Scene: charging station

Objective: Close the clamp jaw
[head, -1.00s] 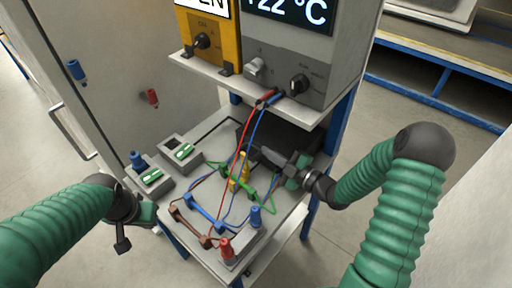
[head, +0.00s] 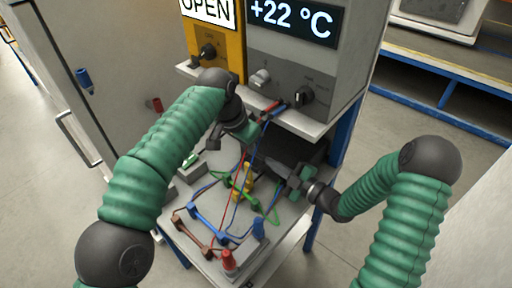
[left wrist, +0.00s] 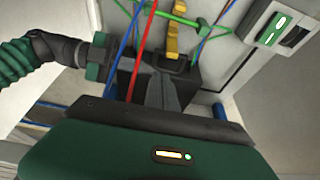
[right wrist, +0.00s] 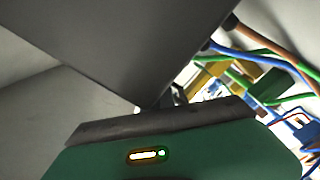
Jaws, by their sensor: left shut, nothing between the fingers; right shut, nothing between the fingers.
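Yellow pieces (head: 247,183), probably part of the clamp, stand among the wires on the lower shelf. In the left wrist view a yellow piece (left wrist: 174,36) stands by a dark block (left wrist: 165,88). In the right wrist view yellow shows (right wrist: 207,72) past a large dark surface that hides much. I cannot tell how far the jaw is open. My left gripper (head: 253,135) is shut and empty, above the back of the shelf under the cabinet.
Blue (head: 207,220), green and brown connector bars and loose wires cover the shelf. A red plug (head: 229,262) and a blue plug (head: 258,229) stand at its front. Red and blue cables hang from the cabinet (head: 290,75). A grey door (head: 110,60) stands left.

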